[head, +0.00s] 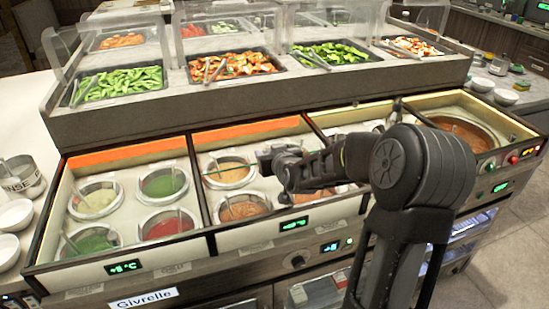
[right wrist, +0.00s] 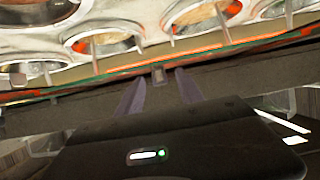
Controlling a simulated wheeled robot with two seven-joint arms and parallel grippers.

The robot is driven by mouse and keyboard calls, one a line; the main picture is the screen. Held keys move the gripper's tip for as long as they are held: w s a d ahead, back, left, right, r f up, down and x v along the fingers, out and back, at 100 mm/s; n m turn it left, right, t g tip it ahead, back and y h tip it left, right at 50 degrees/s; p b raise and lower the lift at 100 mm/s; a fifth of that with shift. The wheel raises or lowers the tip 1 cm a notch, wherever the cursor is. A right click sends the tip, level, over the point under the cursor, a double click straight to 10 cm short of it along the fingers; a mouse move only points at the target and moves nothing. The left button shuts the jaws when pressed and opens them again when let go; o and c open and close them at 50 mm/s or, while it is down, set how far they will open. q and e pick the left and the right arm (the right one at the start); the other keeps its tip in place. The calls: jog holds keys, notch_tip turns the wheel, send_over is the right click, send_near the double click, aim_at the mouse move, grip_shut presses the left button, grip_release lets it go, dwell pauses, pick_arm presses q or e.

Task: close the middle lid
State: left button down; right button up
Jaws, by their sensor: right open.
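The counter has open well sections. The middle section (head: 203,217) shows an orange strip (head: 245,132) along its back and several round sauce wells. A thin green line (head: 228,169) crosses this section, like the edge of a clear lid; the lid's full extent is hard to tell. My right gripper (head: 266,160) is over this section, with my arm hiding its right part. In the right wrist view my right gripper (right wrist: 158,92) is open, and a small grey block (right wrist: 158,75), perhaps the lid's handle, shows between its fingertips; contact is unclear. My left gripper is out of view.
The left section (head: 68,200) has several wells with green, red and pale sauces. A large round pot (head: 462,130) is at the right. A raised shelf (head: 240,97) with food trays and clear guards stands behind. Bowls (head: 14,215) sit at the left edge.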

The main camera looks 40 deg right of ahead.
jog(key=v, duration=1.1)
jog(key=shift+s+b, duration=0.3)
jog(key=shift+b, duration=0.05)
jog(key=shift+a+r, duration=0.1)
jog(key=shift+c, duration=0.3)
